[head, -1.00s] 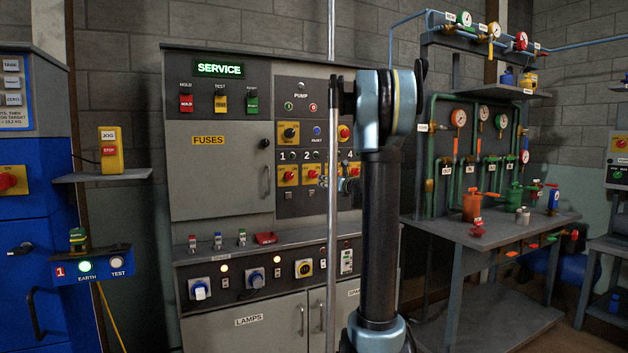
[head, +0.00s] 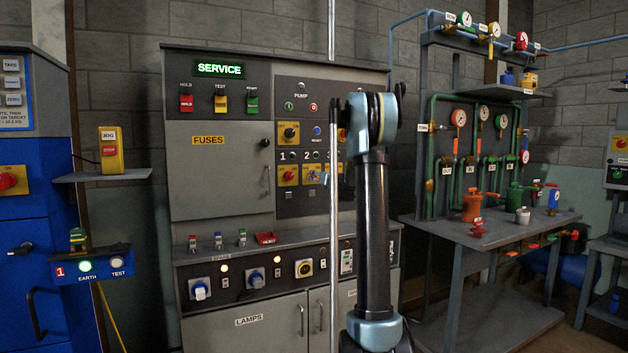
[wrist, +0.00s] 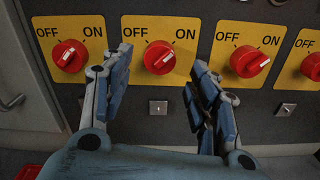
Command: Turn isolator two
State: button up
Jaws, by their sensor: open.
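Isolator two is the red knob (wrist: 160,57) on a yellow OFF/ON plate, second from the left in the wrist view. Its white mark slants to the upper right, on the ON side. My gripper (wrist: 162,66) is open, with one finger on each side of this knob and nothing held. The fingertips look apart from the knob; how deep they reach is unclear. In the head view, isolator two (head: 312,174) is small and partly covered by my gripper. Isolator one (wrist: 70,57) is on the left, isolator three (wrist: 248,61) on the right.
A fourth red knob (wrist: 312,67) is cut by the wrist view's right edge. Small toggle switches (wrist: 158,107) sit below the plates. The fuses door (head: 220,172) is left of the isolators, and a lower shelf with sockets (head: 255,281) lies beneath.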

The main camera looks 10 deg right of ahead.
jog(key=shift+x, duration=2.3)
jog(key=c, duration=1.1)
